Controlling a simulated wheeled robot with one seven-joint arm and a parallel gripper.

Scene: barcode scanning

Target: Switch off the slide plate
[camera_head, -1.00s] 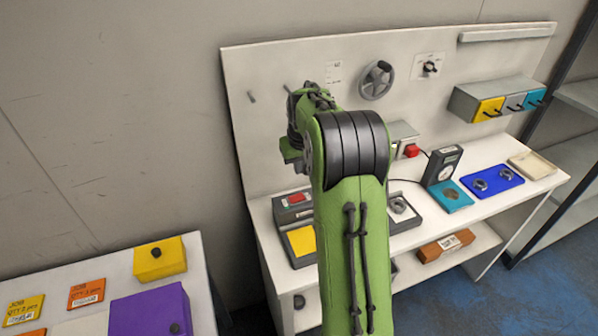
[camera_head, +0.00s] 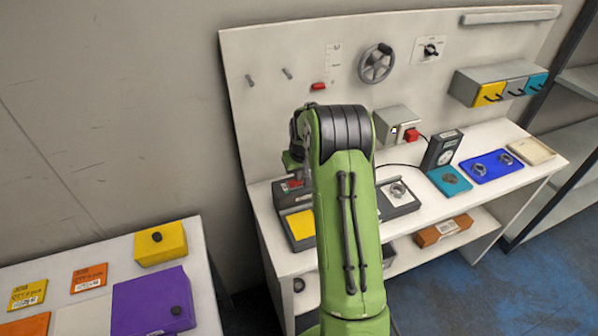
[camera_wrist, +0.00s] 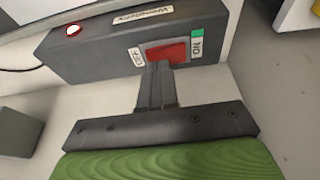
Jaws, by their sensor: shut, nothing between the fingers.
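A dark grey box (camera_wrist: 95,45) with a red rocker switch (camera_wrist: 166,52) fills the upper part of the wrist view. An OFF label (camera_wrist: 136,57) is left of the switch, and an ON label (camera_wrist: 197,46) with a green mark is right of it. My gripper (camera_wrist: 158,68) is shut and empty, its tips at the switch's lower left edge, nearer the OFF side. I cannot tell whether they touch it. In the head view, the box (camera_head: 280,200) stands at the bench's left end with a yellow plate (camera_head: 301,224) in front; my arm partly hides it.
A round lamp or button (camera_wrist: 73,30) sits on the box. Right of my arm on the bench (camera_head: 425,205) are a grey device (camera_head: 402,205), a gauge (camera_head: 441,150) and trays. A side table with coloured boxes is lower left.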

